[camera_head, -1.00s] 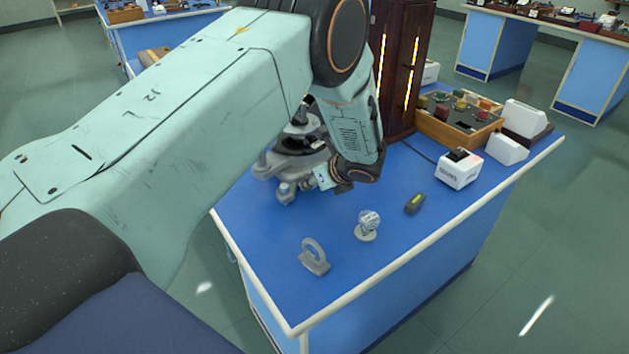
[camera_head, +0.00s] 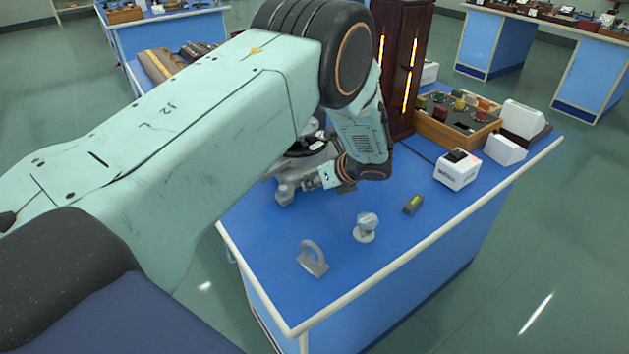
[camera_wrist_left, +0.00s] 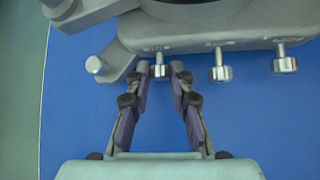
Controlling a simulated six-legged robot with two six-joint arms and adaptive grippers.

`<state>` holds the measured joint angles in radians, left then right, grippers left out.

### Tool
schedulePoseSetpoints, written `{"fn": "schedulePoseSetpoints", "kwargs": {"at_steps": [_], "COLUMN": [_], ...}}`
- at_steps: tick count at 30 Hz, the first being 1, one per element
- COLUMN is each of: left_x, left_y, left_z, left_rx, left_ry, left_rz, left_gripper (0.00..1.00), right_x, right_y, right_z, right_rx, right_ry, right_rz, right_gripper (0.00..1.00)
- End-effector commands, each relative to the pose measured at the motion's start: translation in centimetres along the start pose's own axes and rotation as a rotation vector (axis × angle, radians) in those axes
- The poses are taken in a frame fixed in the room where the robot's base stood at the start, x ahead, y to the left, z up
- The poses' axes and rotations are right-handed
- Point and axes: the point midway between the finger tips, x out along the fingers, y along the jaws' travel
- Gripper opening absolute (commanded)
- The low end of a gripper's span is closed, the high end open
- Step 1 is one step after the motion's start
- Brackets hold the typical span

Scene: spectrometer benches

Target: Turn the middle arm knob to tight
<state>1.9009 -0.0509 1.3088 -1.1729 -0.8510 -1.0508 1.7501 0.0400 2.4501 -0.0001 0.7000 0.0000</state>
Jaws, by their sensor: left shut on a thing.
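A grey metal spectrometer (camera_head: 288,188) stands on the blue bench and is largely hidden behind my left arm in the head view. In the left wrist view, three small silver knobs hang in a row from its grey arm: a left knob (camera_wrist_left: 160,72), a middle knob (camera_wrist_left: 219,72) and a right knob (camera_wrist_left: 285,64). My left gripper (camera_wrist_left: 160,67) has its fingers on either side of the left knob and is shut on it. In the head view its fingers are hard to make out against the instrument. My right gripper is not in view.
On the bench (camera_head: 275,255) stand a ring on a foot (camera_head: 312,258), a small lamp-like piece (camera_head: 366,228), a dark green block (camera_head: 413,204), a white box (camera_head: 457,170) and a wooden tray (camera_head: 447,137). A dark wooden cabinet (camera_head: 397,60) stands behind. A thicker rounded foot (camera_wrist_left: 97,66) is left of the knobs.

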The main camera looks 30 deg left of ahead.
Motion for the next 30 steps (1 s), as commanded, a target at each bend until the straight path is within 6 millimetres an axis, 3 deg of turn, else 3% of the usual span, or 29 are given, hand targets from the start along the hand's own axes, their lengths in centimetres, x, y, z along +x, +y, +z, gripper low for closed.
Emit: {"fn": "schedulePoseSetpoints", "kwargs": {"at_steps": [5,21,30], "left_x": [0.1,0.4,0.3], "left_y": [-0.5,-1.2,-1.3], "left_z": [0.1,-0.2,-0.1], "left_rx": [0.093,0.333,0.41], "left_ry": [-0.005,-0.007,-0.008], "left_rz": [0.095,0.334,0.41], "left_gripper": [0.0,0.0,0.0], "right_x": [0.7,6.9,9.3], "right_y": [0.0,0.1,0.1], "right_z": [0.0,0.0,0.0], "right_rx": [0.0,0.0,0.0], "right_ry": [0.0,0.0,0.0], "right_rz": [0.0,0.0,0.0], "right_gripper": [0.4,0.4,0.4]}}
